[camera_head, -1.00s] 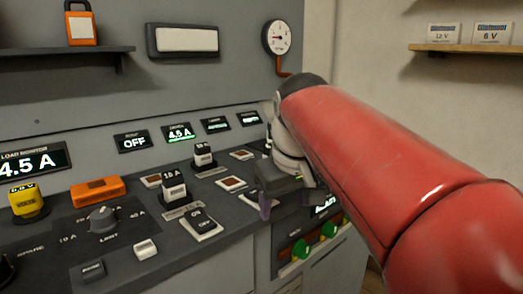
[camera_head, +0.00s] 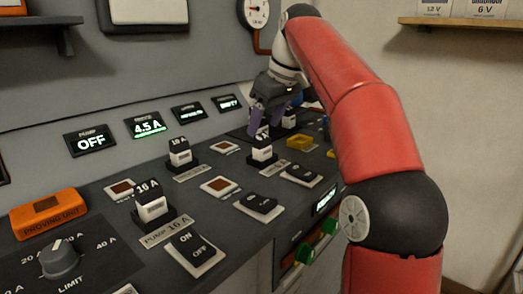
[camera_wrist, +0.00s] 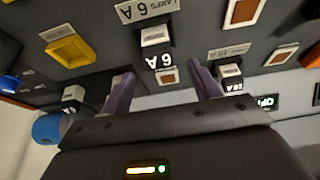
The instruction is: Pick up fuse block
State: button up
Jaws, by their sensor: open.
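Several black-and-white fuse blocks stand in sockets on the dark panel. One marked 6 A (camera_head: 262,152) sits upright in the middle of the head view, and it also shows at top centre of the wrist view (camera_wrist: 156,38). My gripper (camera_head: 264,122) is open and empty, with its purple fingers just above and behind this block. In the wrist view the fingers (camera_wrist: 161,70) point toward it, spread to either side. Other blocks are a 16 A one (camera_head: 152,208), one further back (camera_head: 180,152), and one partly hidden behind my gripper (camera_head: 289,120).
Rocker switches (camera_head: 262,203) and fuse windows (camera_head: 220,185) lie between the blocks. A yellow frame (camera_head: 299,143) is right of the 6 A block. An orange proving unit (camera_head: 48,212) and a limit knob (camera_head: 60,260) are at left. Green-handled parts (camera_head: 305,253) are on the front face.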

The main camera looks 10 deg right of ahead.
aim_at(262, 137)
jog(key=x, duration=0.2)
jog(key=b+x, duration=0.1)
jog(key=x, duration=0.1)
jog(key=shift+s+d+f, duration=0.15)
jog(key=shift+s+d, duration=0.05)
jog(key=shift+d, duration=0.05)
jog(key=shift+w+a+f+b, duration=0.15)
jog(key=shift+f+b, duration=0.15)
jog(key=shift+f, duration=0.1)
jog(key=c, duration=1.1)
